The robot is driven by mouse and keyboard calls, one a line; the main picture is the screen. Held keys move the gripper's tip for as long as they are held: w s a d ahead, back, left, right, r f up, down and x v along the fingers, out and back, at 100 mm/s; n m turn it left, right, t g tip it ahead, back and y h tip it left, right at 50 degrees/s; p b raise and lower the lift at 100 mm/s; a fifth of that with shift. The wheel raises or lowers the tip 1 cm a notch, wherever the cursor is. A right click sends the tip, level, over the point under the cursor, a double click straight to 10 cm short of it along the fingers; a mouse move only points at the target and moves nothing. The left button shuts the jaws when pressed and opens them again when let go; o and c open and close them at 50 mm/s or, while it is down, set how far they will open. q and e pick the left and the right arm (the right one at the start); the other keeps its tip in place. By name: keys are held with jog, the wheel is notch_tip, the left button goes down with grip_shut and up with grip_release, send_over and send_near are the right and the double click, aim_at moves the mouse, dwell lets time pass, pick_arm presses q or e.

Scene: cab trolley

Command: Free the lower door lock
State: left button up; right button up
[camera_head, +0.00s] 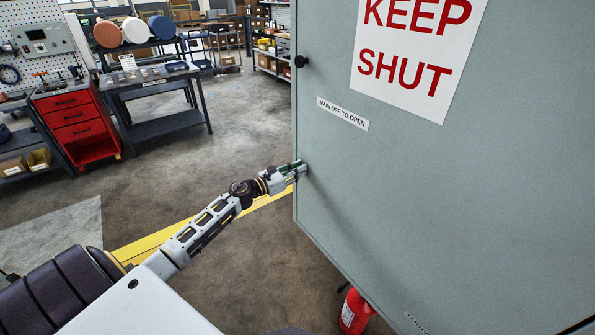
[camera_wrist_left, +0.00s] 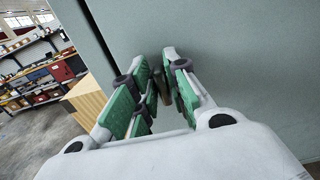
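The grey-green cabinet door (camera_head: 440,190) fills the right of the head view. A small black upper lock (camera_head: 301,62) sits by its left edge. The lower door lock is hidden in the head view behind my left gripper (camera_head: 300,171), whose tips are at the door's left edge. In the left wrist view my left gripper (camera_wrist_left: 160,72) points at the door face (camera_wrist_left: 230,60). Its green-padded fingers stand a little apart, with a small dark brownish piece between them, likely the lower lock. Whether the fingers press on it cannot be told. My right gripper is out of view.
A red extinguisher (camera_head: 355,312) stands under the door. A yellow floor stripe (camera_head: 155,243) runs below my left arm. A red drawer cabinet (camera_head: 78,122) and a dark workbench (camera_head: 160,100) stand at the back left. The floor between is clear.

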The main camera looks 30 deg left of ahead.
pick_arm(q)
grip_shut()
jog(key=shift+n, duration=0.4)
jog(key=shift+w+a+f+n+p, duration=0.15)
jog(key=shift+n+p, duration=0.7)
jog(key=shift+n, duration=2)
jog(key=shift+a+f+n+p, duration=0.2)
jog(key=shift+n+p, duration=0.65)
jog(key=shift+n, duration=1.95)
jog(key=shift+w+a+f+n+p, duration=0.15)
jog(key=shift+n+p, duration=0.7)
jog(key=shift+n, duration=2)
jog(key=shift+s, duration=0.1)
jog(key=o, duration=0.5)
grip_release()
jog(key=shift+a+f, duration=0.1)
